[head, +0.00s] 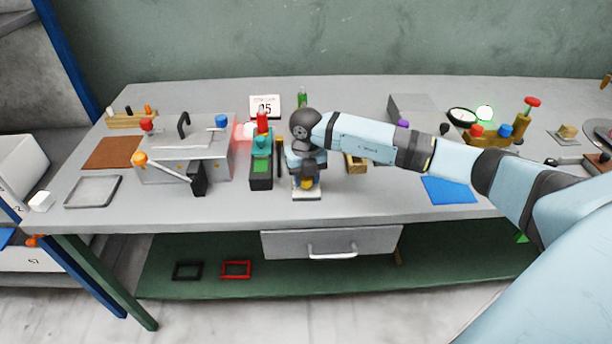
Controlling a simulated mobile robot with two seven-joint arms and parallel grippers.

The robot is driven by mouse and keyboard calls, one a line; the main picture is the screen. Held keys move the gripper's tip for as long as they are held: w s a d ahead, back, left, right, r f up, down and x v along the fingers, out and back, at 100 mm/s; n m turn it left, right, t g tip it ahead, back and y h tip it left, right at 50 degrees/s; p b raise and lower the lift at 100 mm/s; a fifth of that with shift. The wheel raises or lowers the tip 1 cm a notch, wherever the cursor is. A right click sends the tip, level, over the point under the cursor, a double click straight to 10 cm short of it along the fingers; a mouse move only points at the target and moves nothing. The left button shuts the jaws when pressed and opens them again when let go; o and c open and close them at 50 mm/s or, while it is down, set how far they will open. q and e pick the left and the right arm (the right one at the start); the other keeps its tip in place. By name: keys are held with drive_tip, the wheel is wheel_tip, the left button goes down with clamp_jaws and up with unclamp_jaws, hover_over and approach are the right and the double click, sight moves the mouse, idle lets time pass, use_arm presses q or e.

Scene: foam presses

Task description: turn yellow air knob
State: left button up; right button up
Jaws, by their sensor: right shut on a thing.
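The yellow air knob (307,184) sits low on a small white base (306,195) near the middle front of the table, partly hidden by my gripper. My right arm reaches in from the right, and its wrist bends down over the knob. My right gripper (306,178) points downward and is shut on the yellow knob. The fingertips are small and mostly hidden by the wrist. My left gripper is not in view.
Close on the left stand a dark block with a green top (261,170) and a grey press (185,155) with an orange-ended lever. A blue sheet (448,189) lies below my forearm. The grey table (370,205) is bare along its front, above a drawer (330,243).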

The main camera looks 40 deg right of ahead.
idle(0.4)
drive_tip(key=o, duration=0.9)
drive_tip(key=shift+r, duration=6.95)
